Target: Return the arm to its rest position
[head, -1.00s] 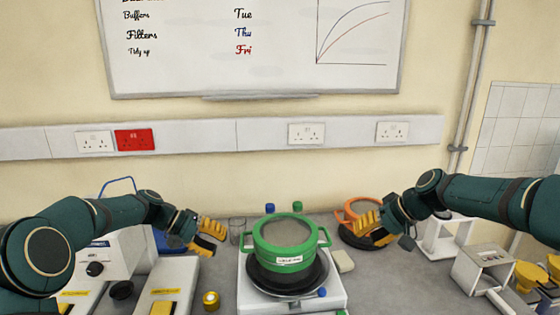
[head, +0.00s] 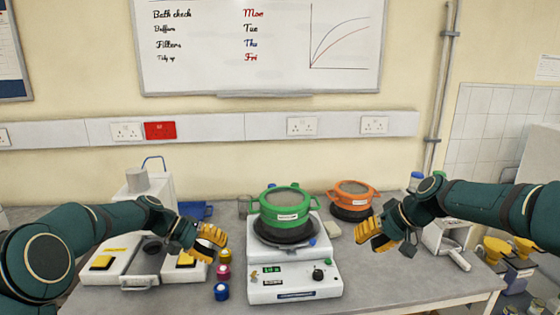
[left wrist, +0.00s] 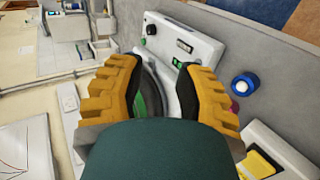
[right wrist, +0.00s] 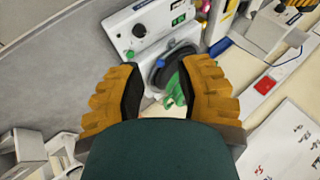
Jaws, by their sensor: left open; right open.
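My left gripper (head: 213,240) is open and empty, to the left of the green pot (head: 285,207) in the head view. My right gripper (head: 370,232) is open and empty, to the right of the green pot and in front of the orange pot (head: 354,194). The green pot has two side handles and a white label. It sits upright on the dark plate of a white hotplate unit (head: 295,278). In the left wrist view the open fingers (left wrist: 155,85) show the white unit beyond them. In the right wrist view the open fingers (right wrist: 170,95) have nothing between them close up.
Small yellow, pink and blue-capped jars (head: 222,292) stand left of the hotplate unit. A white device with yellow pads (head: 130,265) is at the left. A grey-white holder (head: 447,236) and yellow-topped bottles (head: 497,248) are at the right. The front bench strip is partly clear.

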